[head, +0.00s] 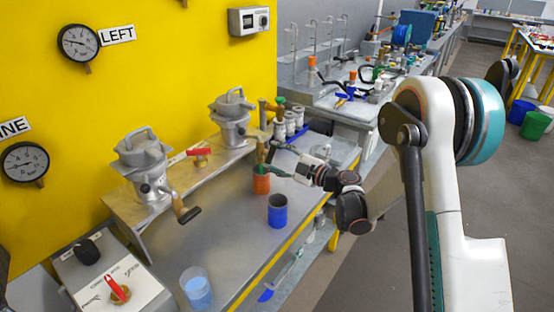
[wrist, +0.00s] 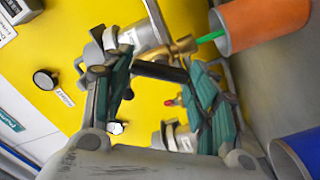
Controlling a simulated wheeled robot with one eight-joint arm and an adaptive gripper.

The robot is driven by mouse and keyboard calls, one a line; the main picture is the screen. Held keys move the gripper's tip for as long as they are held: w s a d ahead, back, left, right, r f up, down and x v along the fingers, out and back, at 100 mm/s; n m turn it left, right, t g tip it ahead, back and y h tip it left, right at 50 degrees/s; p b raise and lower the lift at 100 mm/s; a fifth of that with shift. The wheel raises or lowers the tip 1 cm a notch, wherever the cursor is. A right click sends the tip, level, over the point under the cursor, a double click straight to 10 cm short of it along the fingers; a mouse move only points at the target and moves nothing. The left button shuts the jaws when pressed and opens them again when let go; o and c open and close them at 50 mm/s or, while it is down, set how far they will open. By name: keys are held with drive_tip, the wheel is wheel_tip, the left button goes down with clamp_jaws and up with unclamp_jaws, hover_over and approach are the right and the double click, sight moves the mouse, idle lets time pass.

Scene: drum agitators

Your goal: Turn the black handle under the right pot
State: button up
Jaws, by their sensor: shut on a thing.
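The right pot (head: 232,118) is a grey metal vessel with a clamped lid on the wooden shelf against the yellow wall. Part of it shows at the top of the wrist view (wrist: 148,32). My gripper (head: 273,170) is in front of and below this pot, above the bench. In the wrist view my gripper's teal-padded fingers (wrist: 158,74) are on either side of the black handle (wrist: 160,71), shut on it. A brass fitting (wrist: 181,47) joins the handle under the pot. In the head view the black handle is mostly hidden by my gripper.
An orange cup (head: 261,184) stands just below my gripper, close to it. A blue cup (head: 277,214) and a clear cup with blue contents (head: 197,290) stand nearer. The left pot (head: 144,165) has its own handle (head: 186,209). Grey cylinders (head: 290,124) stand behind.

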drive_tip(key=n, duration=0.3)
drive_tip(key=shift+n, duration=0.4)
drive_tip(key=shift+f+n, duration=0.1)
drive_tip(key=shift+n, duration=1.7)
drive_tip(key=o, duration=1.1)
drive_tip(key=shift+c, duration=0.2)
drive_tip(key=v, duration=1.2)
drive_tip(key=shift+s, duration=0.1)
